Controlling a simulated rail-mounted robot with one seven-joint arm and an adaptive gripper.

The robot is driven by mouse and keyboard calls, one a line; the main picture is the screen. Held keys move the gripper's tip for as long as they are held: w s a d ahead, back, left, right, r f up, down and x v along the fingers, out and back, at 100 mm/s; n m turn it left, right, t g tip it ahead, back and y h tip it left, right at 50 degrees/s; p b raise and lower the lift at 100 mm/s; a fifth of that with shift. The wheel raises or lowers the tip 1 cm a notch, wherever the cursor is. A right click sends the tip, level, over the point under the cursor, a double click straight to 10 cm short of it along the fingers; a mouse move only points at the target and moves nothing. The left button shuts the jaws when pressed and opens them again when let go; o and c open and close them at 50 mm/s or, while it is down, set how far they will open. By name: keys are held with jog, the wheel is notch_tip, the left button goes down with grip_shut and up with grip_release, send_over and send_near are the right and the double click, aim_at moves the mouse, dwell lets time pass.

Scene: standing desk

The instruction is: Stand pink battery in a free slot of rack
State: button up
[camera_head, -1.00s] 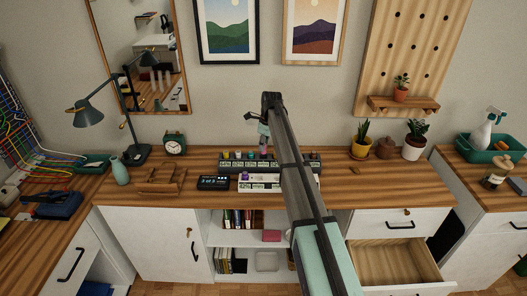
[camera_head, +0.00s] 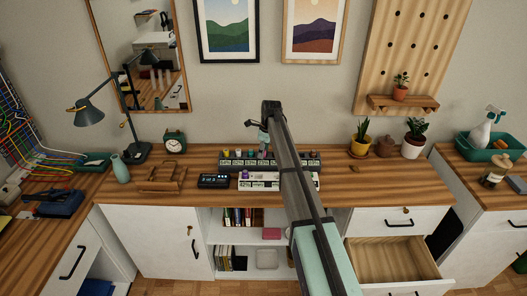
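A dark rack (camera_head: 230,164) stands at the back of the desk, with several small coloured batteries upright in its left part. A white rack (camera_head: 258,186) stands in front of it and holds a purple battery (camera_head: 244,175) near its left end. My gripper (camera_head: 263,150) points down over the middle of the dark rack. A small pink patch shows at its fingertips, likely the pink battery (camera_head: 263,154). It is too small to tell whether the fingers are closed on it or whether it is seated in a slot.
A black display device (camera_head: 214,181) lies left of the white rack. A wooden holder (camera_head: 162,179), a clock (camera_head: 175,142) and a lamp (camera_head: 90,113) stand further left. Potted plants (camera_head: 360,138) stand at the back right. A drawer (camera_head: 392,262) hangs open below.

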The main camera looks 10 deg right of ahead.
notch_tip(320, 180, up, 12)
jog(key=s+d+b, duration=0.1)
jog(key=b, duration=0.1)
jog(key=shift+d+b, duration=0.25)
jog(key=shift+b, duration=0.05)
dwell(0.5)
